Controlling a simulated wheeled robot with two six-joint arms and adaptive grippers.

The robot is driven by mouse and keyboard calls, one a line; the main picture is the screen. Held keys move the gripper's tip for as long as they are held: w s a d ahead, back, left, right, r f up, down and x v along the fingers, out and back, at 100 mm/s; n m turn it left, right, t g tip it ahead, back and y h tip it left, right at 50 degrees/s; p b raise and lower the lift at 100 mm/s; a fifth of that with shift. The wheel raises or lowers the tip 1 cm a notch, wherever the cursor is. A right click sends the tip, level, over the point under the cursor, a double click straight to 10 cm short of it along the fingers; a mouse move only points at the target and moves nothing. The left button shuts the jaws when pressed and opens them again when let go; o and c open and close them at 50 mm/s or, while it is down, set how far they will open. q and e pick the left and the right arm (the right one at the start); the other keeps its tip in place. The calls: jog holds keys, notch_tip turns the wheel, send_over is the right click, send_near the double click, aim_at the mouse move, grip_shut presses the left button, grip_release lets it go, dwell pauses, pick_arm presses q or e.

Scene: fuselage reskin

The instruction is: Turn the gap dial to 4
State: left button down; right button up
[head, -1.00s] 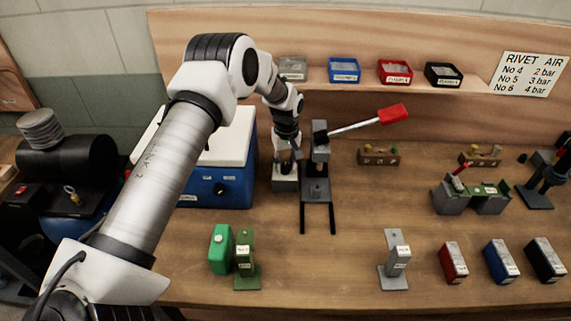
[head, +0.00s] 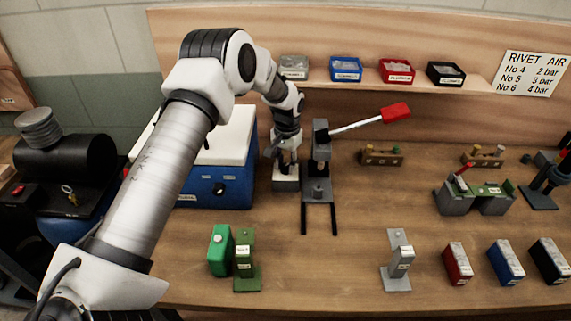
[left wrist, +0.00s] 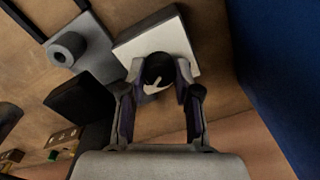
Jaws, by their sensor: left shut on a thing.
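The gap dial (left wrist: 158,71) is a round black knob with a white pointer mark, on a pale-topped block (left wrist: 183,42) in the left wrist view. My left gripper (left wrist: 160,72) has a finger on each side of the knob and is shut on it. In the head view the left gripper (head: 287,160) points down over the block (head: 286,184), just left of the grey press (head: 320,152) with the red-ended lever. The gripper hides the knob there. I cannot read the dial's numbers. My right gripper is out of view.
A blue box with a white top (head: 225,190) stands close on the left of the gripper. The press lever (head: 393,113) reaches up to the right. Green and grey stands (head: 398,262) are near the front edge. The middle of the bench is clear.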

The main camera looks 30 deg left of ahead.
pick_arm(q)
jog(key=shift+f+m, duration=0.15)
jog(key=shift+m, duration=0.35)
jog(key=c, duration=1)
grip_release()
jog(key=shift+o, duration=1)
jog(key=shift+w+f, duration=0.1)
jog(key=shift+w, duration=0.15)
notch_tip(320, 180, up, 12)
jog(key=shift+d, duration=0.15)
